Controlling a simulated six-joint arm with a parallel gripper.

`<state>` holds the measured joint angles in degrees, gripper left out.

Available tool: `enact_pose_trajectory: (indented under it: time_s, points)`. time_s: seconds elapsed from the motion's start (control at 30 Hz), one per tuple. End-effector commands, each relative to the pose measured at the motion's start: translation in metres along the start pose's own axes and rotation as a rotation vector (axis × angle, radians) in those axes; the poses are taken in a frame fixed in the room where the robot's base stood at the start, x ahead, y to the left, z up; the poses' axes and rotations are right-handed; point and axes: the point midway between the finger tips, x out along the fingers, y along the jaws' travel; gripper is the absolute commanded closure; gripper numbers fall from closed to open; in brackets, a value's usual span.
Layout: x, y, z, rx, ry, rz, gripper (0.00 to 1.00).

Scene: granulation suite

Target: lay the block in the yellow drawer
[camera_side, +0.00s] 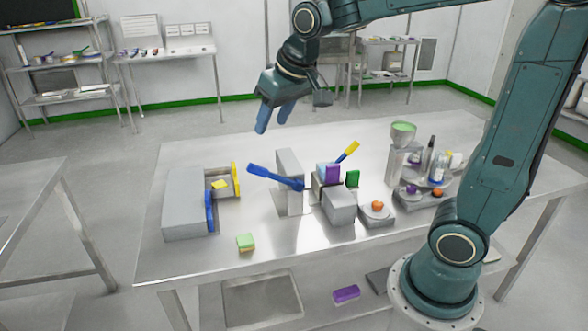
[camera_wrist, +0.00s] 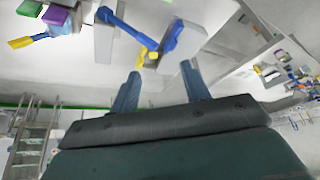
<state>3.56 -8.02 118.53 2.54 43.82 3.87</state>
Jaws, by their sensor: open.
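A grey cabinet (camera_side: 185,218) stands at the left of the table. Its yellow drawer (camera_side: 236,180) is pulled out, with a small yellow block (camera_side: 219,185) in it. A blue-fronted drawer (camera_side: 210,212) is nearer the camera. A green-topped block with a yellowish lower part (camera_side: 246,242) lies on the tabletop in front of the cabinet. I cannot tell which block the task means. My gripper (camera_side: 274,117) is open and empty, high above the table's far side. The wrist view shows its two fingers apart (camera_wrist: 160,88), with the yellow drawer front (camera_wrist: 148,58) and cabinet (camera_wrist: 187,45) beyond them.
A grey upright box (camera_side: 287,165) with a long blue lever (camera_side: 272,177) stands right of the drawers. Further right are a grey box (camera_side: 339,206), a yellow lever (camera_side: 348,151), a scale-like device (camera_side: 376,212) and bottles. Bare table (camera_side: 300,260) lies in front.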

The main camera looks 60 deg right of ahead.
Motion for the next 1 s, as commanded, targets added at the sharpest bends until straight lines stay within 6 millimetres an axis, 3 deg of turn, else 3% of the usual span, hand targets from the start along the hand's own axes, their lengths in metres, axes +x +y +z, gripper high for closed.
enact_pose_trajectory:
  time_s: [0.3,0.6,0.8,1.0]
  points:
    - [-0.045,-0.003,0.076,-0.066,0.022,-0.029,0.54]
    - [-0.063,-0.002,0.147,-0.125,0.038,-0.053,0.54]
    - [-0.065,-0.001,0.174,-0.148,0.042,-0.061,0.54]
    - [-0.064,-0.001,0.181,-0.154,0.042,-0.063,0.54]
